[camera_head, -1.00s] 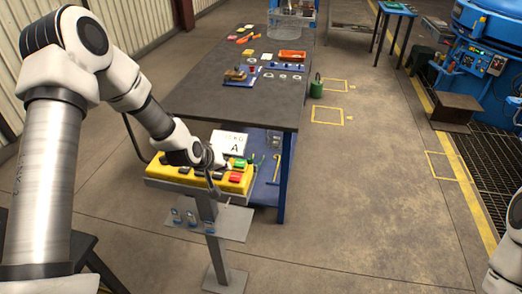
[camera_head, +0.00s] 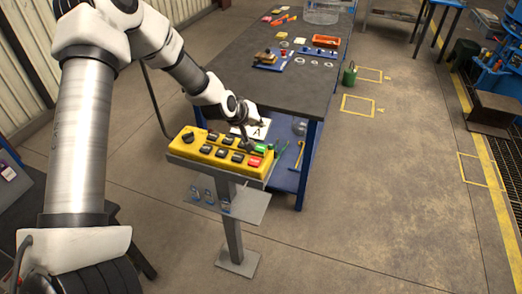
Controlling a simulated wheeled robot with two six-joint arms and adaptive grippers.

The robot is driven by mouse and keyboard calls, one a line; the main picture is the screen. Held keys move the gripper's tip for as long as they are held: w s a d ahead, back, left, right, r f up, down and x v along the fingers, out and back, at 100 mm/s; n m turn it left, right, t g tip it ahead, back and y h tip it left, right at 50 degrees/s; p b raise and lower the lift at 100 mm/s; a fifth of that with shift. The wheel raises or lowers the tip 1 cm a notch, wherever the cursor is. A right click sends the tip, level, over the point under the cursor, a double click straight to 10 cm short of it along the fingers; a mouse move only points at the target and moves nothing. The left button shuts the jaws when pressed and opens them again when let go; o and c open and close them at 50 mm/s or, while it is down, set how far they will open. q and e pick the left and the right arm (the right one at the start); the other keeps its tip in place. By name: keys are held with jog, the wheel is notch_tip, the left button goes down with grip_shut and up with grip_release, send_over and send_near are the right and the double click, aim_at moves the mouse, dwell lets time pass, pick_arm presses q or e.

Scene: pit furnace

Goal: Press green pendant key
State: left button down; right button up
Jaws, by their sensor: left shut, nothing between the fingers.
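The yellow pendant box (camera_head: 214,155) lies on a grey stand and carries two rows of mostly black keys. The green key (camera_head: 262,148) is at its far right corner, with the red key (camera_head: 255,162) just in front of it. My left gripper (camera_head: 250,143) is shut and empty, pointing down at the left side of the green key. I cannot tell whether the tips touch the key. The gripper hides part of the far row of keys. My right gripper is out of view.
The dark workbench (camera_head: 285,95) with small parts lies beyond. Small padlock-like items (camera_head: 209,197) hang at the stand's shelf.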

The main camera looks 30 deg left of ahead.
aim_at(259, 148)
pick_arm(q)
notch_tip(259, 148, down, 7)
jog(key=b, duration=0.5)
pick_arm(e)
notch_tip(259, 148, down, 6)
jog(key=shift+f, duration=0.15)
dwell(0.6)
pick_arm(q)
jog(key=shift+f+b, duration=0.35)
jog(key=shift+b, duration=0.1)
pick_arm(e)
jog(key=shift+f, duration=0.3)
pick_arm(q)
jog(key=shift+f+b, duration=0.45)
jog(key=shift+b, duration=0.05)
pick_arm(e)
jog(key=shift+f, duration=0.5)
pick_arm(q)
jog(key=shift+s+r+p, duration=0.1)
jog(key=shift+r+p, duration=0.65)
jog(key=shift+r, duration=0.15)
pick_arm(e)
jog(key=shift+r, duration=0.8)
pick_arm(q)
notch_tip(259, 148, up, 5)
jog(key=p, duration=0.4)
jog(key=shift+r, duration=0.1)
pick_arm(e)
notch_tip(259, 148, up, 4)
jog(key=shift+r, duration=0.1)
